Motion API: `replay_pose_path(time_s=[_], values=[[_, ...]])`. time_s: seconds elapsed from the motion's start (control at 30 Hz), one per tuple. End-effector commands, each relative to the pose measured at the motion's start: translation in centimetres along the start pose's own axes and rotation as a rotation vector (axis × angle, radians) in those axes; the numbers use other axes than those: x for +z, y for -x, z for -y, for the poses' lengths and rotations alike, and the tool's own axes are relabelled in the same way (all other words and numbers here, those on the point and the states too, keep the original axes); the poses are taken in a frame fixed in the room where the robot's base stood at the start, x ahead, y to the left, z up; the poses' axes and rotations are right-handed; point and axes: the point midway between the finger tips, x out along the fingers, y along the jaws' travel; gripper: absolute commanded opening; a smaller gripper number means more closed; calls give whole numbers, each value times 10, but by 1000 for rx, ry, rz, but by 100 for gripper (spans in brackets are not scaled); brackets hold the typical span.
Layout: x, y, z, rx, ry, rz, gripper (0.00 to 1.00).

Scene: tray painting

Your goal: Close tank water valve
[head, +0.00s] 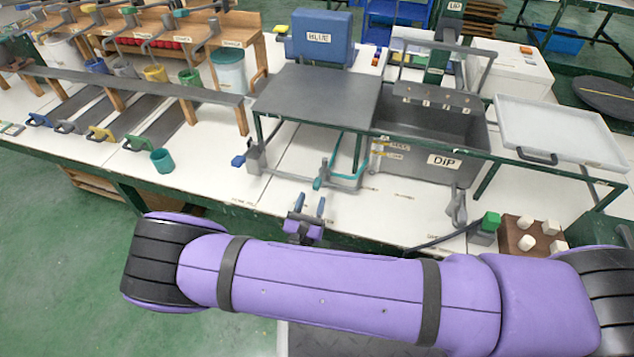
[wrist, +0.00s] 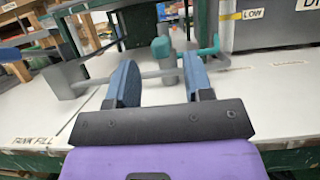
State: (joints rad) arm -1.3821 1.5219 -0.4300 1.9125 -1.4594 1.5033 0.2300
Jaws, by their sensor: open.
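A grey valve block (head: 256,158) with a blue handle (head: 238,160) stands near the bench's front edge. To its right is a grey valve fitting (head: 318,183) beside a teal pipe (head: 345,181). I cannot tell which is the tank water valve. In the wrist view a grey bar (wrist: 150,74) runs crosswise beyond my fingers, with a teal knob (wrist: 160,47) behind it. A "TANK FILL" label (wrist: 33,140) lies on the bench at left. My gripper (head: 310,203) is open and empty, with blue fingers, in front of the teal-pipe fitting; it also shows in the wrist view (wrist: 160,78).
The grey tank (head: 475,142) marked "DIP" stands behind and to the right. A dark green frame rail (head: 520,161) crosses above the bench. A teal cup (head: 162,160) stands at left.

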Motion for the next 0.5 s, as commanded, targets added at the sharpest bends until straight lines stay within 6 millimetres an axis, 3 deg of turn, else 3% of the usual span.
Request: replay_pose_path(time_s=[0.2,0.5], values=[[0,-36,1,-2,1,0,47],[0,-57,0,0,1,0,47]])
